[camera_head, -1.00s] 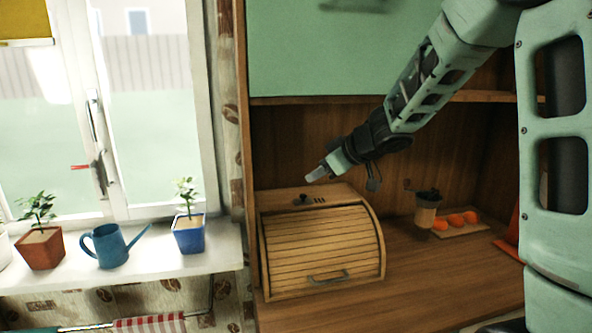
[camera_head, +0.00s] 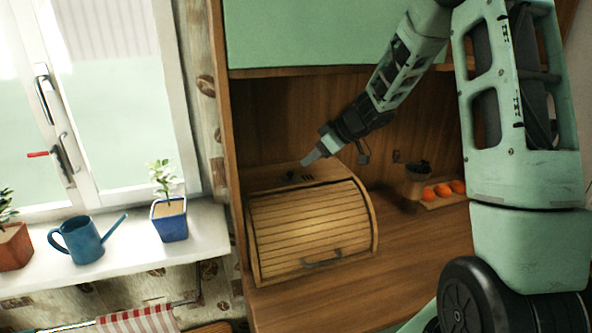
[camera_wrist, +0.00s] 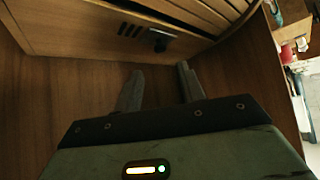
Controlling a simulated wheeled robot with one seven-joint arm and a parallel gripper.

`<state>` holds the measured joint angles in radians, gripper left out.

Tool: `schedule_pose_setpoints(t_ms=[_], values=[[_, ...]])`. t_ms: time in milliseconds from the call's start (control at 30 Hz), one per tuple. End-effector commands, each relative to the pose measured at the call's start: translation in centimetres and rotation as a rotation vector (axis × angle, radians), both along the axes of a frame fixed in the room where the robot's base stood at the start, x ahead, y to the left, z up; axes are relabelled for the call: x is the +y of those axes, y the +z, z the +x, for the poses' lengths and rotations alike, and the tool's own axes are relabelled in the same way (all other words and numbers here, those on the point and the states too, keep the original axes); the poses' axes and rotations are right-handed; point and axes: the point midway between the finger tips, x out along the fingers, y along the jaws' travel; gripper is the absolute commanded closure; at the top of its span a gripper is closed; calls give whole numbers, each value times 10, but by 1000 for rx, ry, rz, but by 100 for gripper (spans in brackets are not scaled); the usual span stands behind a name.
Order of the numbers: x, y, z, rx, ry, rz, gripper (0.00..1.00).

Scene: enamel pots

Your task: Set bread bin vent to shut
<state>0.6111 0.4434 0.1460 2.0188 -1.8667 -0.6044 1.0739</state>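The wooden roll-top bread bin (camera_head: 310,232) stands on the wooden counter, its slatted front down. Its vent is on the top face: a small dark knob (camera_wrist: 160,38) beside a few dark slots (camera_wrist: 130,30). In the head view the knob (camera_head: 292,177) is at the left of the slots (camera_head: 308,177). My gripper (camera_wrist: 160,70) is open and empty, its two fingers apart. In the wrist view the knob lies just beyond the fingertips, between their lines, not touching. In the head view my gripper (camera_head: 306,161) is just above and behind the knob.
A pot (camera_head: 417,180) and several orange fruits (camera_head: 442,190) on a board stand right of the bin. The cabinet's back wall and a green upper door (camera_head: 330,35) are close. A blue watering can (camera_head: 84,240) and potted plants (camera_head: 170,218) stand on the windowsill.

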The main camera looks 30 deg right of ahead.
Motion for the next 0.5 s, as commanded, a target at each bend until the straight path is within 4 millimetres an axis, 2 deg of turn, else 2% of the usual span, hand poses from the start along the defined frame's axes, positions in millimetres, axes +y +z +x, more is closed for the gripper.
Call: schedule_pose_setpoints(t_ms=[33,233,500], values=[[4,-9,7,1,2,2,60],[17,-36,29,1,1,2,60],[25,-52,45,0,1,-1,60]])
